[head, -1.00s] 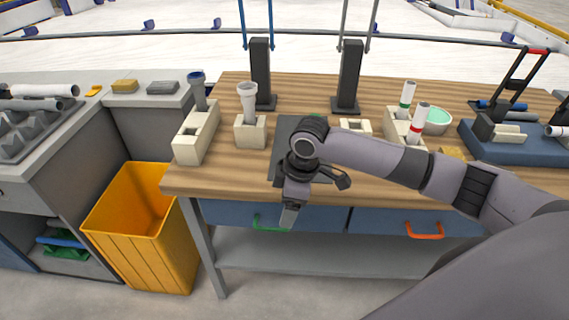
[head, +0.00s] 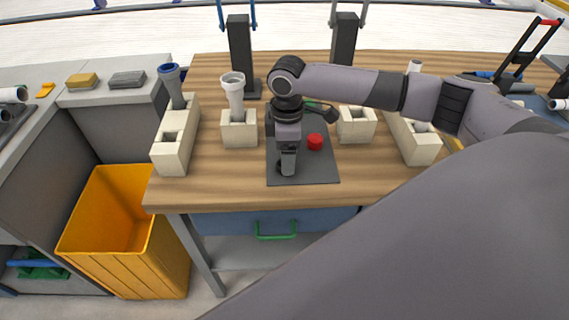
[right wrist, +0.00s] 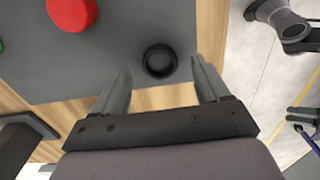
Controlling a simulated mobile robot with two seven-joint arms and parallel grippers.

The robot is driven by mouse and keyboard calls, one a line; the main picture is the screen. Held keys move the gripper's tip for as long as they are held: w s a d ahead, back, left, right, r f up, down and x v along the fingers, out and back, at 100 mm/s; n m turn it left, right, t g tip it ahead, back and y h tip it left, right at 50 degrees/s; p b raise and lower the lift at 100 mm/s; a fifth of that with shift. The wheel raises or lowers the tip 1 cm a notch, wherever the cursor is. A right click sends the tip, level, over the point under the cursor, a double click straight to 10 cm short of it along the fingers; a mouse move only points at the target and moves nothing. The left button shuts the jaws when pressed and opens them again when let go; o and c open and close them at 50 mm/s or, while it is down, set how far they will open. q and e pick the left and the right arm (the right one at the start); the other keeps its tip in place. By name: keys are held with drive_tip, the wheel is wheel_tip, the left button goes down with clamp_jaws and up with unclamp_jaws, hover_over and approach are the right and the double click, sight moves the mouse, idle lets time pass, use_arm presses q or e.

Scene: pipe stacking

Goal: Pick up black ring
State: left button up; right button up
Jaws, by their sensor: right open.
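The black ring (right wrist: 160,60) lies on the dark grey mat (right wrist: 120,55) near its edge in the right wrist view. My right gripper (right wrist: 161,78) is open and empty, with its two fingers on either side of the ring in that view; I cannot tell how far above the mat the fingertips are. In the head view my right gripper (head: 287,163) points down over the front left part of the mat (head: 318,172), and the ring is mostly hidden there.
A red round piece (head: 315,142) sits on the mat, right of my gripper. Beige blocks holding pipes (head: 235,98) stand left of the mat, and another beige block (head: 356,136) stands right of it. A yellow bin (head: 115,220) stands on the floor at left.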

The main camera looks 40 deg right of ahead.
drive_tip(key=shift+f, duration=1.3)
drive_tip(key=c, duration=1.1)
use_arm(q)
drive_tip(key=shift+w, duration=0.15)
